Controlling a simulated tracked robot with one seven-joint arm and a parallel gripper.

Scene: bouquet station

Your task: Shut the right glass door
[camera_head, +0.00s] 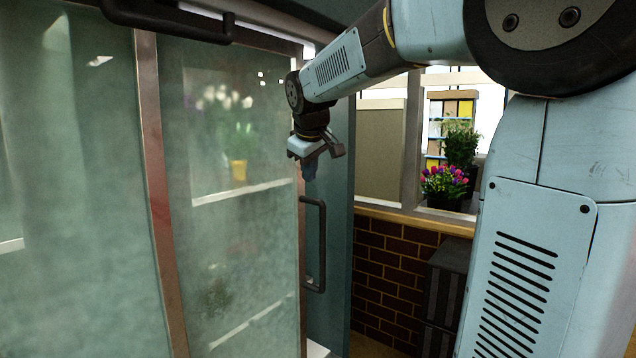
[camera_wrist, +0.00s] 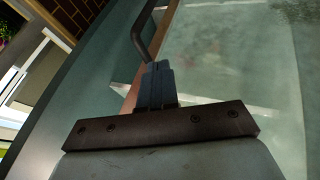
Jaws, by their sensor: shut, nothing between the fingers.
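The right glass door (camera_head: 240,220) is a misted pane in a reddish-brown frame, with a dark bar handle (camera_head: 321,245) at its right edge. A strip of teal interior and a bit of white shelf show past that edge, so the door looks ajar; how far is hard to tell. My gripper (camera_head: 309,172) is shut and empty, pointing down just above the handle near the door's right edge. In the wrist view my closed fingers (camera_wrist: 157,85) overlap the lower end of the handle (camera_wrist: 143,35); I cannot tell whether they touch it.
Behind the misted glass stand shelves and a yellow pot (camera_head: 238,170). To the right are a brick wall (camera_head: 385,270), a window sill with potted flowers (camera_head: 445,185) and dark boxes (camera_head: 445,295).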

